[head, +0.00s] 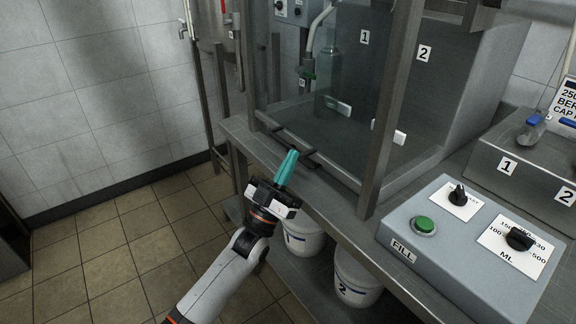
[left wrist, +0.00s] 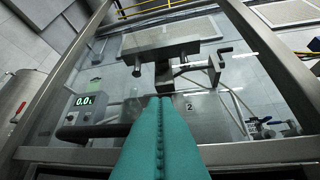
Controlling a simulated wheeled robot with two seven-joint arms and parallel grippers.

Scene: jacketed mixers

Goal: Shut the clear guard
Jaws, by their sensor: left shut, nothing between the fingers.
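The clear guard (head: 300,108) is a see-through pane in a grey metal frame on the front of the steel cabinet. A dark bar handle (head: 307,158) runs along its low edge, close above the bench edge. I cannot tell whether a gap is left under the guard. My left gripper (head: 291,153) has teal fingers, shut and empty, pointing up at the handle; contact is unclear. In the left wrist view the fingers (left wrist: 158,98) are together, the dark bar (left wrist: 90,131) lies left of them, and the clear pane fills the space beyond. My right gripper is not in view.
A grey control box (head: 410,230) with a green button and dials stands on the bench at right. White buckets (head: 357,278) stand on the shelf below. Inside the cabinet are white paddles (head: 388,132) and number labels. The tiled floor at left is clear.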

